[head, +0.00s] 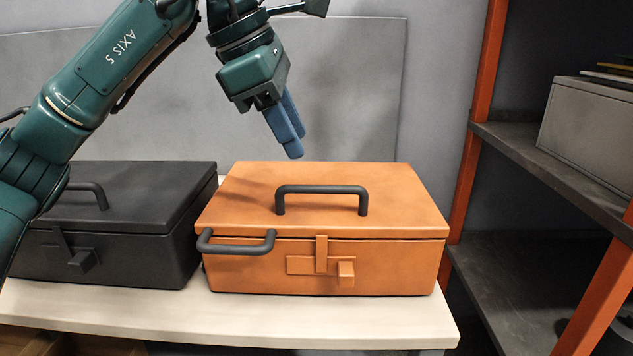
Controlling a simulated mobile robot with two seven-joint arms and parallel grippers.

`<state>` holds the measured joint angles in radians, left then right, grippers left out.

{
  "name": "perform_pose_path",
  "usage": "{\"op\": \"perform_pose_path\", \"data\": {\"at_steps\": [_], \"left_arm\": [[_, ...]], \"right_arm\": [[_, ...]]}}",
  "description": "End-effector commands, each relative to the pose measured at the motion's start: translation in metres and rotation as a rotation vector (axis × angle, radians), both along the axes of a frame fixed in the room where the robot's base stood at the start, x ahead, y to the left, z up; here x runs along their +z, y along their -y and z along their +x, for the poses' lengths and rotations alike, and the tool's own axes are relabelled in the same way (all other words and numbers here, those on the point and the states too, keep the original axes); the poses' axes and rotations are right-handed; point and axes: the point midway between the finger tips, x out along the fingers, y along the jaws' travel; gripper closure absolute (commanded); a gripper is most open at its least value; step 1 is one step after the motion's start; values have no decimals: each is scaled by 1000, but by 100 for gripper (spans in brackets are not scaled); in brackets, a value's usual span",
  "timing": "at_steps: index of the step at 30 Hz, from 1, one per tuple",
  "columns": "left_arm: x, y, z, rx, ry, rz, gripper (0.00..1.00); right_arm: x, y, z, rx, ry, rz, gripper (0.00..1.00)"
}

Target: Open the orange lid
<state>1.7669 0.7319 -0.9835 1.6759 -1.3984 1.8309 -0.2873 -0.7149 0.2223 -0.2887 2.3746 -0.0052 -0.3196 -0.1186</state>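The orange box stands on the pale bench, and its orange lid (240,195) is down, with a thin seam between lid and body (395,268). A dark bar handle (322,189) is on top of the lid. A second dark handle (237,248) juts out at the front left near the seam. An orange latch (321,262) sits at the front middle. My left gripper (291,148) points down above the back part of the lid, apart from the handle, with nothing visible in it. My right gripper is not in view.
A black box (150,195) with its own handle and latch stands close on the left, partly behind my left arm. The bench (330,325) has a clear front strip. An orange-framed shelf (540,150) with a grey box (590,130) stands at right. A grey panel (360,90) is behind.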

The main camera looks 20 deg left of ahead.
Motion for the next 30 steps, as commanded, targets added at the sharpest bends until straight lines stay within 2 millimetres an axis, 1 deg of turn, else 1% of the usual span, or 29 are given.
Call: {"op": "perform_pose_path", "data": {"at_steps": [1,6,12,16,24,30], "left_arm": [[-15,4,3,0,-2,2,66],[-44,15,13,-1,-2,1,66],[-65,23,19,-1,0,-1,66],[-70,25,21,-1,0,-1,66],[-70,25,21,-1,1,-2,66],[-70,25,21,-1,1,-2,82]], "right_arm": [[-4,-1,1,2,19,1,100],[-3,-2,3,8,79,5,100],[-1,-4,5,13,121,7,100],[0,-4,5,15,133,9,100],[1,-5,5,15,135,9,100],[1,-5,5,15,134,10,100]]}}
